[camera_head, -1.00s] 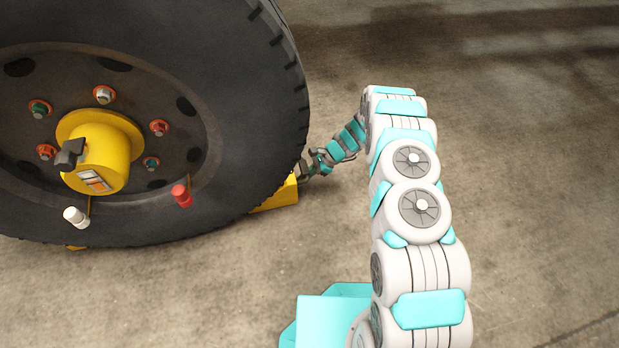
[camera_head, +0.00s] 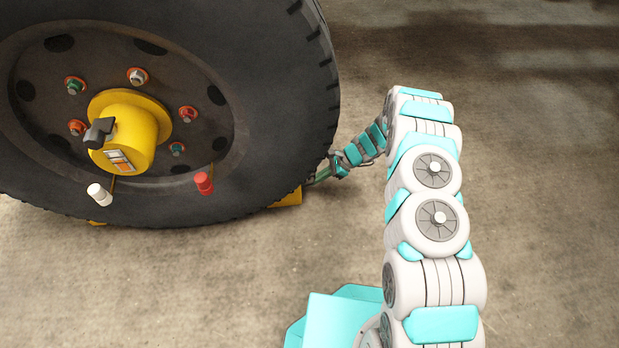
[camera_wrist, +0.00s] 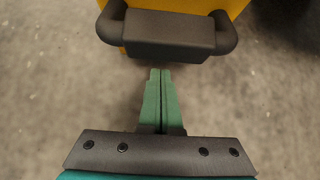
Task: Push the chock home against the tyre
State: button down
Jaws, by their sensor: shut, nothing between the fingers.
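The tyre (camera_head: 318,110) is large and black and fills the upper left of the head view. The yellow chock (camera_head: 290,198) sits on the floor at the tyre's lower right, mostly hidden behind it; I cannot tell whether they touch. In the wrist view the yellow chock (camera_wrist: 205,6) has a dark handle (camera_wrist: 170,35) facing me. My gripper (camera_wrist: 161,72) is shut and empty, its green fingertips just short of or at the handle's near edge; contact is unclear. In the head view my gripper (camera_head: 314,179) is small, right beside the chock.
The wheel has a yellow hub (camera_head: 125,135) with a dark lever, coloured nuts, and a white (camera_head: 98,194) and a red (camera_head: 204,183) hanging piece. A bit of yellow (camera_head: 97,223) shows under the tyre's left side. The concrete floor on the right is clear.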

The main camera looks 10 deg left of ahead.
jog(key=p+v, duration=0.1)
jog(key=v, duration=0.9)
jog(key=shift+w+d, duration=0.15)
jog(key=shift+d, duration=0.3)
jog(key=shift+r, duration=0.1)
